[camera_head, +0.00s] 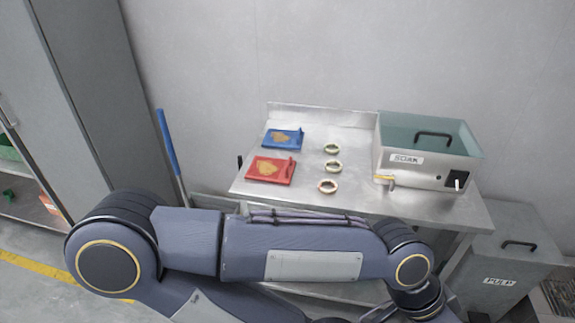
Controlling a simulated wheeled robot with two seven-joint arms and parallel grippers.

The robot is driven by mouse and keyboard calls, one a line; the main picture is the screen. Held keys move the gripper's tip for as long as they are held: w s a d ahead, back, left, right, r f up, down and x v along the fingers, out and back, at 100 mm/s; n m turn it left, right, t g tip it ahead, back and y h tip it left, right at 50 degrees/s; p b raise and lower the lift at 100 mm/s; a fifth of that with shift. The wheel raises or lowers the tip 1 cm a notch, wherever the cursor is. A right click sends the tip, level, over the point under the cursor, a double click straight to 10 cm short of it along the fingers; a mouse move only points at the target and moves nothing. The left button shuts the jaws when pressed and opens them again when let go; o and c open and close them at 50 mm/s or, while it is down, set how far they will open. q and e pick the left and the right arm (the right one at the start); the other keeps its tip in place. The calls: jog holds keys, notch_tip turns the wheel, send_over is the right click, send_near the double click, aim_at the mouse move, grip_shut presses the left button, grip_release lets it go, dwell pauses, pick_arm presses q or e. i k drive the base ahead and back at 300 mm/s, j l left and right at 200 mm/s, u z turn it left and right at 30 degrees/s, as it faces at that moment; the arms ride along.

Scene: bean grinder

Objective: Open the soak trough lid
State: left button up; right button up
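The soak trough (405,172) is a metal box labelled "SOAK" at the right end of the steel table. Its greenish see-through lid (397,131) lies shut on top, with a dark handle (433,135) on it. A small yellow-handled tap and a dark switch panel are on its front. One of my arms lies across the lower part of the view, in front of the table. Its lower end runs out at the bottom right, and no fingers show. Neither gripper is in view.
The steel table (353,144) bears a blue tray (297,134), a red tray (257,174), and three small rings (333,166). A lidded bin (505,262) marked "PULP" stands at the right. A blue-handled tool (167,144) leans left of the table beside a grey cabinet (85,90).

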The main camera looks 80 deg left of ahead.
aim_at(416, 138)
jog(key=u, duration=2.5)
